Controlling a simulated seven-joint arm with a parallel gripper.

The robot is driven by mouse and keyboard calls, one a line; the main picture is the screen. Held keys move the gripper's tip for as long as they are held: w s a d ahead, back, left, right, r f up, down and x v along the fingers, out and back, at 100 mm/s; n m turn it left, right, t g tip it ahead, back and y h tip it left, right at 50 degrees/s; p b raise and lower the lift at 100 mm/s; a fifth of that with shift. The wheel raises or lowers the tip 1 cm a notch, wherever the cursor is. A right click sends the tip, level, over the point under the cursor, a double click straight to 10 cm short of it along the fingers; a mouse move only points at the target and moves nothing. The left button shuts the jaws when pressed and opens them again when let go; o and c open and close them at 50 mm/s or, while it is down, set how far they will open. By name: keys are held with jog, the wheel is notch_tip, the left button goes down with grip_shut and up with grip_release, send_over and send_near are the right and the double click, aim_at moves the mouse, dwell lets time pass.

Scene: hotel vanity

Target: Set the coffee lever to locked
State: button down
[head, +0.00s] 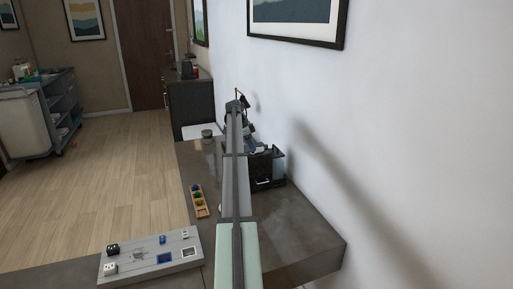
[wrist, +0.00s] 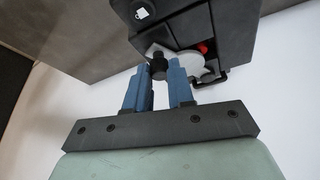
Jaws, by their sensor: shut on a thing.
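The black coffee machine (wrist: 222,30) fills the upper part of the wrist view. In the head view the coffee machine (head: 266,168) stands on the counter beside the wall, partly hidden behind my arm. A dark round-ended lever (wrist: 158,64) sticks out in front of a pale grey disc on the machine. My gripper (wrist: 160,72) has its two blue fingers on either side of the lever's dark end and is shut on it. The fingers hide part of the lever, and its set position cannot be read.
A red part (wrist: 203,48) shows beside the disc. On the counter, a wooden tray (head: 203,212) of small coloured items and a grey board (head: 140,264) with blocks lie left of my arm. The white wall (head: 400,130) is close on the right.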

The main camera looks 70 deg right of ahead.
jog(key=w+m, duration=0.1)
jog(key=w+d+m+y, duration=0.1)
jog(key=shift+w+d+m, duration=0.2)
jog(key=shift+m, duration=0.1)
jog(key=shift+w+d+m+y, duration=0.35)
jog(key=shift+w+m, duration=0.1)
jog(key=shift+m, duration=0.3)
jog(key=shift+w+d+m+y, duration=0.25)
jog(key=shift+w+d+m, duration=0.15)
jog(key=shift+m, duration=0.35)
jog(key=shift+w, duration=0.1)
jog(key=c, duration=1)
grip_release()
jog(key=v, duration=1.3)
jog(key=shift+w+r, duration=0.25)
jog(key=shift+w, duration=0.15)
jog(key=shift+f, duration=0.1)
